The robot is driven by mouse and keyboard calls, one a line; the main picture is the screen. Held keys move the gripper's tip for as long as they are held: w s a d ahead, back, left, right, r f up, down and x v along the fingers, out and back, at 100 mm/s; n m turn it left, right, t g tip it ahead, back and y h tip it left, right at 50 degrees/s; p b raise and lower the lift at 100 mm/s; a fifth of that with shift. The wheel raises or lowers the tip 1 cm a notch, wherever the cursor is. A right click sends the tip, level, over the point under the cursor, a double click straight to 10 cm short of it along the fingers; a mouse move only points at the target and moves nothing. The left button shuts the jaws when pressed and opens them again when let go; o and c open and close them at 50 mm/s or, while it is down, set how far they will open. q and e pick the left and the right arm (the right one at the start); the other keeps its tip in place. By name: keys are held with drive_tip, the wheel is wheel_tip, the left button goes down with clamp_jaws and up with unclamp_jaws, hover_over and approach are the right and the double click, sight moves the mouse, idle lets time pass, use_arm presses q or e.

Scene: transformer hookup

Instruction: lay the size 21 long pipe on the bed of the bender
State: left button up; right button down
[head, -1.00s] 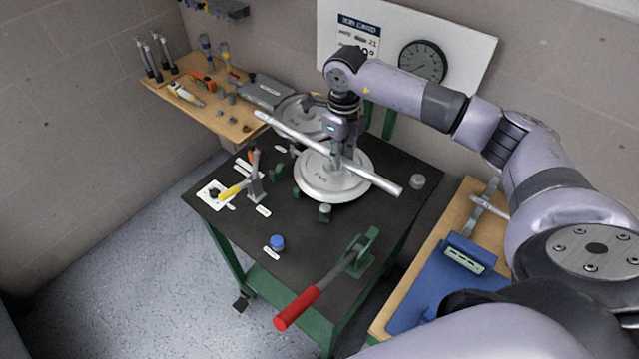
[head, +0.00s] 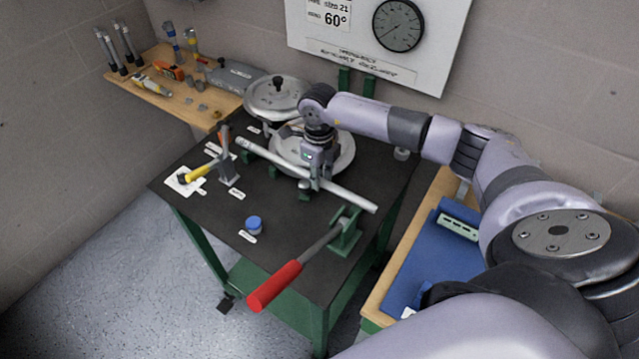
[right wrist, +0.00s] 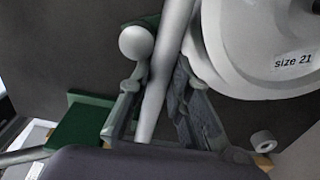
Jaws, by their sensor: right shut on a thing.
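The long pipe (head: 345,193) is a pale grey tube lying slantwise across the front of the pale round die (head: 338,163) on the black-topped bender table (head: 200,235). My right gripper (head: 312,183) reaches down and is shut on the pipe near its middle. In the right wrist view the pipe (right wrist: 158,75) runs between the two fingers (right wrist: 158,108), beside the die (right wrist: 260,70) labelled "size 21". I cannot tell whether the pipe touches the bed or hangs just above it. My left gripper is not in view.
A red-handled lever (head: 275,287) sticks out at the table's front. A blue knob (head: 254,224) and a yellow-handled tool (head: 197,173) stand on the table. Another round die (head: 277,97) is behind. A wall board (head: 372,60) with a gauge reads "60°". A blue mat (head: 408,268) lies right.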

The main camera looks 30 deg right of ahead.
drive_tip(key=shift+w+f, duration=0.1)
drive_tip(key=shift+f, duration=0.5)
drive_tip(key=shift+r, duration=0.1)
drive_tip(key=c, duration=1.8)
unclamp_jaws()
drive_tip(key=o, duration=0.3)
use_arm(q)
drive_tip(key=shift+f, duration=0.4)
use_arm(e)
drive_tip(key=shift+o, duration=0.2)
